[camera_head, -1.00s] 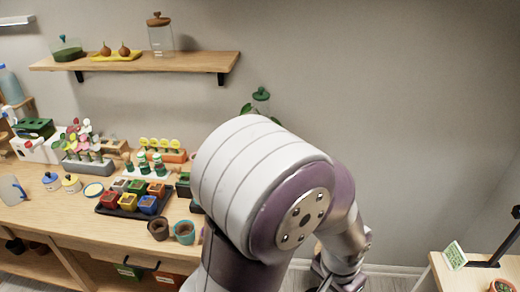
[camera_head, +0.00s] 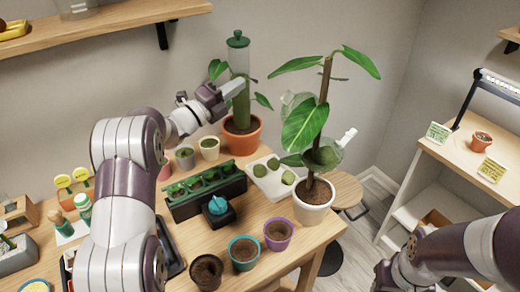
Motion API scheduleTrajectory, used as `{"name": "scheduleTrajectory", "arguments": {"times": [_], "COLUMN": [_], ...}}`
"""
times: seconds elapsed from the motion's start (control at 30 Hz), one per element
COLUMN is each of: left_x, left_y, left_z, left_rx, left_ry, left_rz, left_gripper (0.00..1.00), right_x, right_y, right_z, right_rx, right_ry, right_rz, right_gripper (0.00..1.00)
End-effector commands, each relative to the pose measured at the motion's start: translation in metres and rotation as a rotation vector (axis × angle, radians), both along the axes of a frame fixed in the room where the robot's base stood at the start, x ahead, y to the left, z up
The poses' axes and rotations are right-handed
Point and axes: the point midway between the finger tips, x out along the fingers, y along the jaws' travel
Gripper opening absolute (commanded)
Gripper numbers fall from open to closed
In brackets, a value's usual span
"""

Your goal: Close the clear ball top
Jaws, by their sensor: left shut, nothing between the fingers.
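The clear ball (camera_head: 331,143) sits around the stem of the tall leafy plant (camera_head: 302,128) in a white pot (camera_head: 314,208). A clear shell part shows at the upper left of the stem, apart from the lower part with green moss (camera_head: 323,156), so the ball looks open. A leaf hides part of it. A white tab sticks out at its right. My left gripper (camera_head: 250,90) is shut and empty, left of the ball and in front of the moss pole (camera_head: 239,57). My right arm comes in at the lower right; its fingers are not visible.
The moss pole stands in a terracotta pot (camera_head: 241,137). A white tray (camera_head: 267,184) with moss clumps, a dark planter (camera_head: 205,190) and several small pots crowd the table. A round wooden stool (camera_head: 346,190) stands to the right, with a side shelf (camera_head: 455,160) beyond.

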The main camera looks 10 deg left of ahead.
Motion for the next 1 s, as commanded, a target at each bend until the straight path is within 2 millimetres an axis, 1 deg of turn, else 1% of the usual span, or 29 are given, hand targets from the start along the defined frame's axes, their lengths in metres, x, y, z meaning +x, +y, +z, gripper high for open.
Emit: {"name": "scheduleTrajectory", "arguments": {"times": [0.03,0.07,0.1,0.2,0.3,0.37,0.47,0.6,0.7,0.73,0.77,1.0], "left_x": [-0.011,-0.021,-0.035,-0.069,-0.092,-0.098,-0.101,-0.098,-0.097,-0.096,-0.095,-0.086], "left_y": [0.003,0.003,0.004,0.011,0.017,0.018,0.016,0.005,-0.005,-0.012,-0.019,-0.067], "left_z": [-0.029,-0.035,-0.043,-0.065,-0.077,-0.077,-0.07,-0.059,-0.055,-0.059,-0.058,-0.041], "left_rx": [0.095,0.149,0.207,0.299,0.338,0.347,0.349,0.346,0.346,0.347,0.348,0.348], "left_ry": [-0.164,-0.261,-0.377,-0.598,-0.723,-0.758,-0.775,-0.771,-0.77,-0.773,-0.774,-0.774], "left_rz": [-0.094,-0.152,-0.223,-0.359,-0.439,-0.463,-0.476,-0.475,-0.475,-0.476,-0.477,-0.476], "left_gripper": [0.0,0.0,0.0,0.0,0.0,0.0,0.0,0.0,0.0,0.0,0.0,0.0], "right_x": [0.0,0.0,0.0,0.0,0.0,0.0,0.0,0.0,0.001,0.001,0.001,0.0], "right_y": [0.0,0.0,0.0,0.0,0.0,0.0,0.0,0.0,0.0,0.0,0.0,0.0], "right_z": [-0.032,-0.038,-0.046,-0.06,-0.065,-0.062,-0.046,-0.013,0.01,0.005,0.004,0.021], "right_rx": [0.0,0.0,0.0,0.0,0.0,0.0,0.0,0.0,0.0,0.0,0.0,0.0], "right_ry": [-0.001,-0.001,-0.002,-0.002,-0.002,-0.002,-0.002,-0.002,-0.002,-0.003,-0.003,-0.002], "right_rz": [0.0,0.0,0.0,0.0,0.0,0.0,0.0,0.0,0.0,0.0,0.0,0.0], "right_gripper": [0.43,0.43,0.43,0.43,0.43,0.43,0.43,0.43,0.43,0.43,0.43,0.43]}}
